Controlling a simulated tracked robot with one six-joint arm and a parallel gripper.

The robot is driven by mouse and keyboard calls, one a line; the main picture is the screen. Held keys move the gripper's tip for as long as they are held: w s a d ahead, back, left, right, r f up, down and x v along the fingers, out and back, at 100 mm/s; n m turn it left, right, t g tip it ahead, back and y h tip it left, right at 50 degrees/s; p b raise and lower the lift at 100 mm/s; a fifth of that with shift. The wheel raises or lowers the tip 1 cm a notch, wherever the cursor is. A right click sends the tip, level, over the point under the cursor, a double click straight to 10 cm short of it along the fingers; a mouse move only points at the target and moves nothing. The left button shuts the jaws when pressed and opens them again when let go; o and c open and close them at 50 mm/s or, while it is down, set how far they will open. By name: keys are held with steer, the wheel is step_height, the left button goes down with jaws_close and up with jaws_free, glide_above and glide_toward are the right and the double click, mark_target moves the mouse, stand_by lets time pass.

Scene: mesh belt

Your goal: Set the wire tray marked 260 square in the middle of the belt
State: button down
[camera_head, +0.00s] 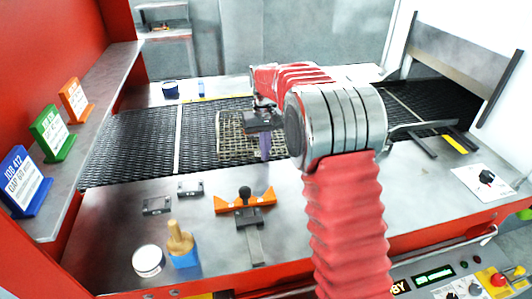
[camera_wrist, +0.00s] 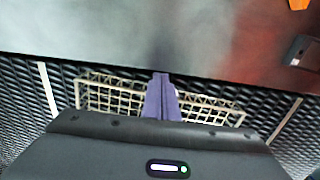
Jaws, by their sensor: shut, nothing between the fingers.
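The wire tray (camera_head: 229,148), a pale rectangular wire grid, lies on the dark mesh belt (camera_head: 140,140); it also shows in the wrist view (camera_wrist: 108,98). Its edges look roughly in line with the belt, but I cannot tell whether it is exactly square or centred. No 260 mark is readable. My gripper (camera_head: 265,156) has purple fingers, pressed together and empty, over the tray's right part in the head view. In the wrist view the fingertips (camera_wrist: 161,76) overlap the tray's edge; whether they touch it is unclear. My arm hides the tray's right end.
A steel table (camera_head: 110,225) fronts the belt, holding an orange fixture (camera_head: 228,205), small dark blocks (camera_head: 157,205), a blue block with a wooden-handled tool (camera_head: 182,250) and a round tin (camera_head: 148,261). Coloured sign cards (camera_head: 24,180) stand on the left ledge. Belt left of the tray is clear.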

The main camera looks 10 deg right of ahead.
steer(key=shift+w, duration=4.25)
steer(key=shift+s, duration=0.15)
steer(key=shift+s, duration=1.7)
steer(key=shift+s+r, duration=0.15)
step_height(320, 180, up, 10)
steer(key=shift+f, duration=0.2)
